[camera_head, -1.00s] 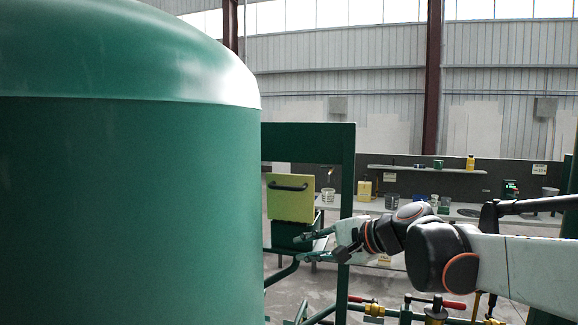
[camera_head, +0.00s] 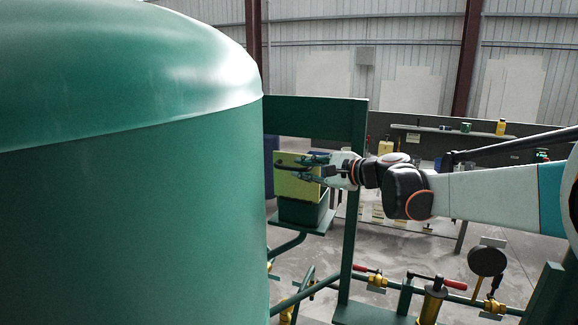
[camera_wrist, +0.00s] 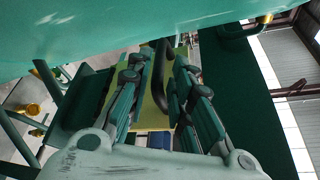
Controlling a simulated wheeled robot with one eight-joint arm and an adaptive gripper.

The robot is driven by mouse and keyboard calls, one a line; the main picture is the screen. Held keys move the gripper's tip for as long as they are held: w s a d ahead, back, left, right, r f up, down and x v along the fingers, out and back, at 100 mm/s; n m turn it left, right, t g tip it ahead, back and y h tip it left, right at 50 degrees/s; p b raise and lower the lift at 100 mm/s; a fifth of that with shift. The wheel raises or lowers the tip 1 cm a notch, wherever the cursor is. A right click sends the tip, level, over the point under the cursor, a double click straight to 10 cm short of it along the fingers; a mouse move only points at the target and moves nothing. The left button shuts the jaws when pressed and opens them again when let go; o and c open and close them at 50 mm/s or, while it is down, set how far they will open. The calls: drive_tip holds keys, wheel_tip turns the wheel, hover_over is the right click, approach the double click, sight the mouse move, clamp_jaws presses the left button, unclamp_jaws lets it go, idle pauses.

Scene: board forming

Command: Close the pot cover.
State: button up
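The pot cover (camera_head: 297,188) is a yellow square plate with a dark bar handle. It stands upright above a small green box-shaped pot (camera_head: 301,213) on the green frame. My gripper (camera_head: 313,166) is at the upper part of the cover, in front of its face, with fingers apart. In the wrist view the dark handle (camera_wrist: 161,90) lies between the two fingers of my gripper (camera_wrist: 160,70), with yellow cover surface (camera_wrist: 147,118) behind it. The fingers do not look closed on the handle; whether one touches it I cannot tell. The pot's opening is hidden.
A large green tank (camera_head: 130,200) fills the left side, close to the cover. A green upright post (camera_head: 354,220) stands just right of the pot. Pipes, red-handled valves and a gauge (camera_head: 487,262) are at lower right. A shelf bench is behind.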

sight(294, 169)
drive_tip(key=p+x, duration=0.1)
drive_tip(key=x, duration=0.5)
drive_tip(key=shift+w+a, duration=0.1)
drive_tip(key=shift+a, duration=0.1)
clamp_jaws()
